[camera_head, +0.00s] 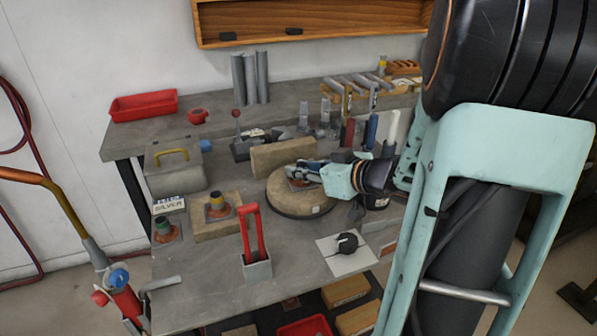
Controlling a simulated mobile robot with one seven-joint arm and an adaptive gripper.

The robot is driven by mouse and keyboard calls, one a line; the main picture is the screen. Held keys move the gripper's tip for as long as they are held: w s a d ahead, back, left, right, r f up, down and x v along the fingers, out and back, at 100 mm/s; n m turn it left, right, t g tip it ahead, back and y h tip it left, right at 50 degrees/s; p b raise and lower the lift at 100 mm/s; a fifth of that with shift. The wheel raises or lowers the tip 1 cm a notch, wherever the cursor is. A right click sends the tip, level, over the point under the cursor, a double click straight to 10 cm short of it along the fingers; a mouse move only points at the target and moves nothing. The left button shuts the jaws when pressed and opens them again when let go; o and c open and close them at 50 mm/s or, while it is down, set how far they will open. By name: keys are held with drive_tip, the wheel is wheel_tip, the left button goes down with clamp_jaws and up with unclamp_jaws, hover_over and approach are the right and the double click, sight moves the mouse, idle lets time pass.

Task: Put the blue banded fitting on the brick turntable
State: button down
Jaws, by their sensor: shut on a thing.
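The brick turntable (288,204) is a round tan disc on a dark base, in the middle of the bench. My gripper (297,172) reaches in from the right over it and is shut on a fitting (299,185). Only the fitting's low reddish part and greyish base show under the fingers. Its band is hidden, but no other blue banded fitting shows, so I take it as that one. The base is at or just above the turntable top; I cannot tell whether it touches.
A tan brick (283,157) stands behind the turntable. A red-handled holder (255,250) and a black knob (346,243) are in front.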

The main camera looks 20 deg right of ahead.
drive_tip(key=c, duration=2.2)
unclamp_jaws()
drive_tip(key=shift+f, duration=0.2)
drive_tip(key=o, duration=0.5)
drive_tip(key=shift+c, duration=0.2)
drive_tip(key=shift+r, duration=0.1)
drive_tip(key=shift+r, duration=0.25)
drive_tip(key=p+v, duration=0.3)
drive_tip(key=v, duration=0.9)
drive_tip(key=shift+f, duration=0.15)
